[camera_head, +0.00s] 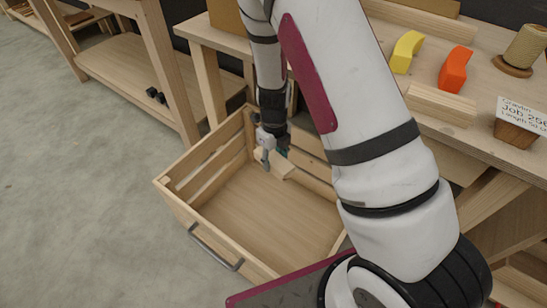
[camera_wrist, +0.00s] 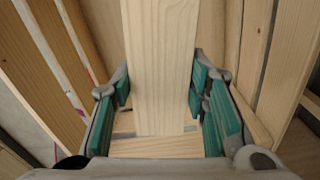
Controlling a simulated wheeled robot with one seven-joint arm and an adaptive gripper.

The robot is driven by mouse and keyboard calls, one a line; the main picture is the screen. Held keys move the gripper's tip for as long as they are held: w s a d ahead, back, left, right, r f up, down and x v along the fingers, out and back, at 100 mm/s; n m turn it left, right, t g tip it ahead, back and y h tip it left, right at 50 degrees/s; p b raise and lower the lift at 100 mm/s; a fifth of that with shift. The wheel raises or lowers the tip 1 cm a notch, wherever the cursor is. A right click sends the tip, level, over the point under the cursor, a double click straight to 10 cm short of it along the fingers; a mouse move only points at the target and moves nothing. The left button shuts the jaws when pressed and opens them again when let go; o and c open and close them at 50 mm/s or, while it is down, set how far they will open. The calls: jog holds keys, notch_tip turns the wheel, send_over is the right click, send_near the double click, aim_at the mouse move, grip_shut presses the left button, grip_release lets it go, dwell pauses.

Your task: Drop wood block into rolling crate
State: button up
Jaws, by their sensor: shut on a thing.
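The rolling crate (camera_head: 262,215) is a slatted wooden box with a grey handle on its near side. My gripper (camera_head: 272,155) is over the far part of the crate, low between its walls. The wood block (camera_wrist: 160,65) is a pale, long piece between my green finger pads in the wrist view, and my gripper (camera_wrist: 160,105) is shut on it. In the head view the block (camera_head: 285,168) shows just past the fingers. I cannot tell whether it touches the crate floor. My arm hides the crate's right side.
A workbench (camera_head: 440,128) at the right holds a yellow form (camera_head: 406,52), an orange form (camera_head: 455,69), another wood piece (camera_head: 441,104), a spool (camera_head: 524,50) and a card in a holder (camera_head: 520,122). A shelf bench (camera_head: 150,85) stands at the left. Floor left of the crate is clear.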

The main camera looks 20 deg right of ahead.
aim_at(274, 158)
jog(key=shift+f, duration=0.1)
jog(key=o, duration=1.3)
notch_tip(274, 158, up, 12)
